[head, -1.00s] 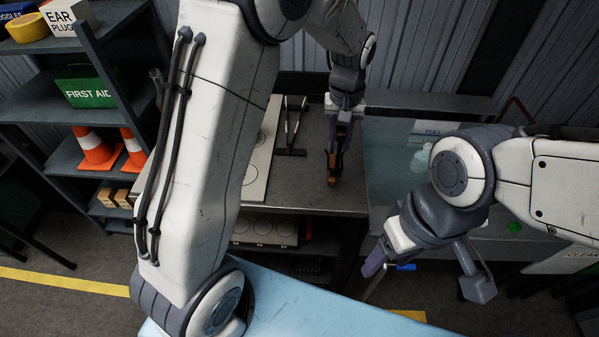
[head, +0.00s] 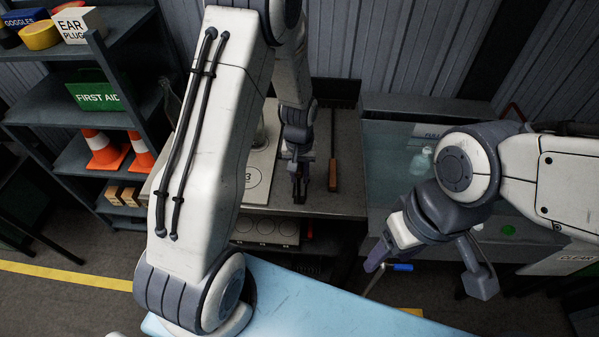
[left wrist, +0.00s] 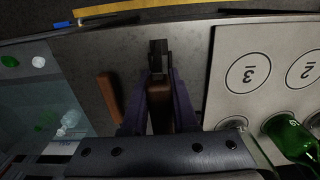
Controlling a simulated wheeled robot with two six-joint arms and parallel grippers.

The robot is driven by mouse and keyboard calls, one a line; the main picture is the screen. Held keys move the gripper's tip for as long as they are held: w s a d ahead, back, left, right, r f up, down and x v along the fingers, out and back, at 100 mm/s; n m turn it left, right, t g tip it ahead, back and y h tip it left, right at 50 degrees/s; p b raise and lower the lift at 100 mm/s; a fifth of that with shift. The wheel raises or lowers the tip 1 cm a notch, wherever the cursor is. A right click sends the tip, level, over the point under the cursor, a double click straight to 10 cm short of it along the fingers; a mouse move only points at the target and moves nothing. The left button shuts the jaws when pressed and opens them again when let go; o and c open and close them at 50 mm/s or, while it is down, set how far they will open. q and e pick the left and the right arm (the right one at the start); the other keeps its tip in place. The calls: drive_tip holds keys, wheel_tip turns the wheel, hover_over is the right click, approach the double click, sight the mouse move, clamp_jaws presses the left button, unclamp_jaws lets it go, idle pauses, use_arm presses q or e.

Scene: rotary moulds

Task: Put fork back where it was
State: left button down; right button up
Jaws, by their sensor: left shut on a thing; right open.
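My left gripper (head: 298,193) is low over the grey bench, shut on a dark tool that I take to be the fork. In the left wrist view the fork (left wrist: 158,52) shows as a dark, blocky end past the fingertips, with a brownish part between the fingers of the gripper (left wrist: 158,88). The rest of the fork is hidden by the gripper. A brown wooden bar (head: 333,178) lies apart on the bench to the right of the gripper. My right gripper (head: 375,257) is open, out in front of the bench.
A pale plate with numbered circles (left wrist: 227,50) lies beside the left gripper, and a green bottle (left wrist: 290,138) is near it. A glassy tank (head: 385,150) stands right of the bench. A blue-handled item (head: 402,267) is by my right gripper. Shelves (head: 75,58) stand at left.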

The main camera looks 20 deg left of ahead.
use_arm(q)
drive_tip(key=shift+f, duration=0.1)
drive_tip(key=c, duration=0.7)
unclamp_jaws()
